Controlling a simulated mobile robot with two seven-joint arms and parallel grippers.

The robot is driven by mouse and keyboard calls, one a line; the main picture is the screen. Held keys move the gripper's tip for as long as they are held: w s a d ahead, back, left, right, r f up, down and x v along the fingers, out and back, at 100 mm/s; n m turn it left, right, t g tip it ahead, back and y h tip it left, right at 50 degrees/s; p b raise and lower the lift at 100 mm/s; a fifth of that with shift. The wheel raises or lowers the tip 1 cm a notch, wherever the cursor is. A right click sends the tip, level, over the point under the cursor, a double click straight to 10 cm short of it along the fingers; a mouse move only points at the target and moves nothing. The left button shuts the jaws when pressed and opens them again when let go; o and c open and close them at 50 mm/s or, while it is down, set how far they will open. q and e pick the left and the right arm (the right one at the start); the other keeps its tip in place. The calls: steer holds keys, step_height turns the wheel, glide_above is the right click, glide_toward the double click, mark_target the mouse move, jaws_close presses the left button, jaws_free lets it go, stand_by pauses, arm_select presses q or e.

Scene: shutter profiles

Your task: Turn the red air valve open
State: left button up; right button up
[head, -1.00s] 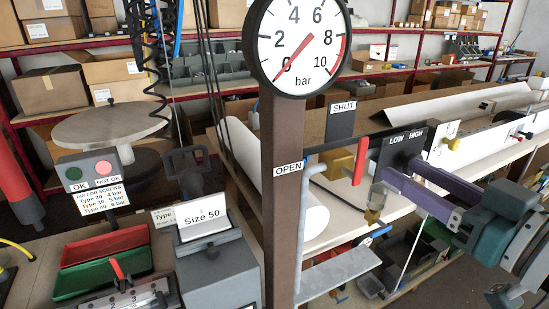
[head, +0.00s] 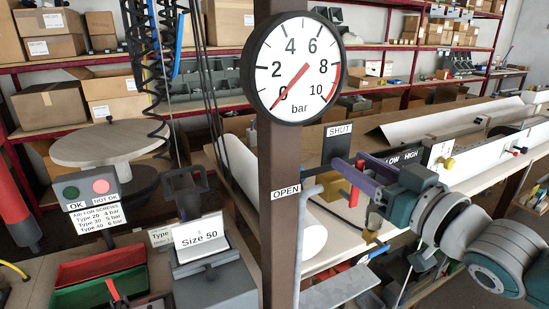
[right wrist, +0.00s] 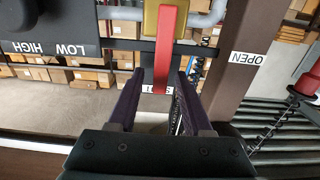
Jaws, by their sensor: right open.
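The red air valve handle (head: 354,193) hangs upright near the SHUT (head: 339,130) and OPEN (head: 286,191) labels, partly hidden by my gripper in the head view. In the right wrist view the red handle (right wrist: 166,50) stands in front of a brass body (right wrist: 152,20). My right gripper (head: 348,162) is open at the valve. In the wrist view its purple fingers (right wrist: 158,80) lie on either side of the handle's lower end, with gaps visible on both sides. The gauge (head: 296,67) needle points at 0 bar. My left gripper is out of view.
A brown post (head: 280,165) carries the gauge and stands close to the left of the valve. A dark LOW/HIGH plate (right wrist: 48,22) sits beside the valve. A bench (head: 470,180) extends at right. A grey Size 50 box (head: 212,275) stands at front left.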

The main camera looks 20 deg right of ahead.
jaws_close()
stand_by(0.3)
stand_by(1.1)
